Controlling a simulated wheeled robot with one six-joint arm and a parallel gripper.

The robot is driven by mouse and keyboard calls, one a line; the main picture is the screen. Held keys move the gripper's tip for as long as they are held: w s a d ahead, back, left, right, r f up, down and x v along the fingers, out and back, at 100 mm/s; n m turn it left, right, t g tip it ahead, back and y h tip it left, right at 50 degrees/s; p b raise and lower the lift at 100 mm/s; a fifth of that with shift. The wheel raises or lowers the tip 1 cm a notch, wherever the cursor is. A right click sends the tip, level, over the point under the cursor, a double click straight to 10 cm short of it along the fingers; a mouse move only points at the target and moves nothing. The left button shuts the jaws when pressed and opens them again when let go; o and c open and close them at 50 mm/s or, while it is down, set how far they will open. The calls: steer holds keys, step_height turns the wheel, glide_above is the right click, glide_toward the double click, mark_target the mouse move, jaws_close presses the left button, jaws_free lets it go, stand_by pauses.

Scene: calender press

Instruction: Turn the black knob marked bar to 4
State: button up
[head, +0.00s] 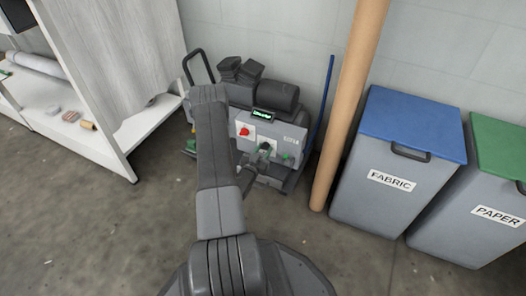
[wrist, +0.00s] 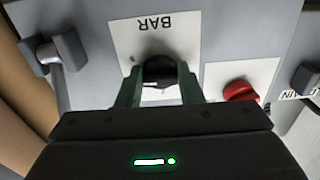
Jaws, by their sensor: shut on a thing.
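The black knob (wrist: 159,71) sits on a white plate (wrist: 128,36) marked BAR, which appears upside down in the wrist view. My gripper (wrist: 160,80) has its two green fingers on either side of the knob and is shut on it. The knob's pointer and any scale numbers are too small or hidden to read. In the head view my gripper (head: 266,150) reaches the front of the grey machine (head: 285,133), and the knob is hidden behind it there.
A red knob (wrist: 240,90) on its own white plate is beside the black knob. A grey lever (wrist: 58,62) is on the other side. A brown tube (head: 350,105) stands right of the machine, near the FABRIC bin (head: 385,165). A white shelf (head: 110,145) is at left.

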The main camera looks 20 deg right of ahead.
steer(key=n, duration=0.6)
stand_by(0.6)
steer(key=o, duration=1)
steer(key=p+v, duration=0.4)
steer(key=v, duration=1)
steer(key=shift+d, duration=0.1)
